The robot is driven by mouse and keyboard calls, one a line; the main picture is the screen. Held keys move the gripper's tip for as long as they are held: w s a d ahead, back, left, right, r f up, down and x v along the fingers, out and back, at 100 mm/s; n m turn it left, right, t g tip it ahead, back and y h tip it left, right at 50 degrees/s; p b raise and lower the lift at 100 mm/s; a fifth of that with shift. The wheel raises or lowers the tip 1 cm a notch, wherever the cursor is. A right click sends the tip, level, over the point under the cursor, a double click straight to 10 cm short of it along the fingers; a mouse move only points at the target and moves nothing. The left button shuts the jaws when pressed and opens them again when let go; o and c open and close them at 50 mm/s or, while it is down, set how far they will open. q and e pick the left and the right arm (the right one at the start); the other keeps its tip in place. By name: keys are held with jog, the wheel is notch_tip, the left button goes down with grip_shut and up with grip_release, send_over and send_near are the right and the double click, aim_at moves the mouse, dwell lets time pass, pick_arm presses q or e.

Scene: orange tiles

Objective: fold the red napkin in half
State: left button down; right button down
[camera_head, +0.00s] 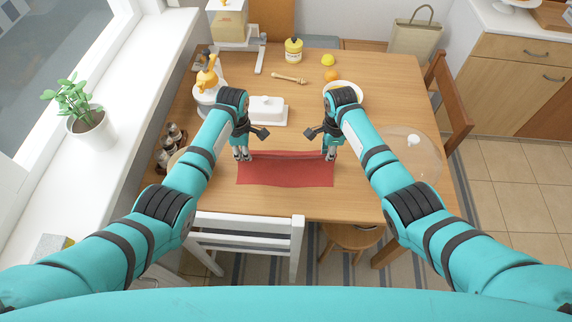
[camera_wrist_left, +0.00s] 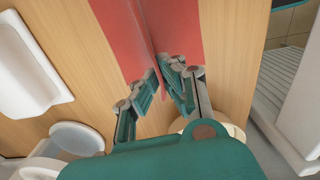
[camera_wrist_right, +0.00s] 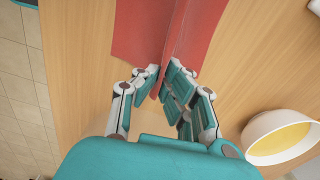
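The red napkin (camera_head: 285,175) lies on the table near its front edge. Its far edge is raised as a standing flap, with the top sagging slightly between my two grippers. My left gripper (camera_head: 242,155) is at the napkin's far left corner. In the left wrist view, its fingers (camera_wrist_left: 164,82) are on both sides of the raised red edge (camera_wrist_left: 158,45), pinching it. My right gripper (camera_head: 330,153) is at the far right corner. In the right wrist view, its fingers (camera_wrist_right: 160,80) close on the raised edge (camera_wrist_right: 175,40).
A white butter dish (camera_head: 267,110) stands behind the napkin. A white bowl (camera_head: 345,90) is behind my right gripper, and a glass lid (camera_head: 412,160) lies to the right. Shakers (camera_head: 172,135) stand at the left. A white chair (camera_head: 245,240) is at the front edge.

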notch_tip(320, 180, up, 10)
jog(key=p, duration=0.8)
jog(key=shift+s+a+p, duration=0.15)
jog(key=shift+a+p, duration=0.05)
jog(key=shift+p, duration=0.2)
jog(key=shift+f, duration=0.15)
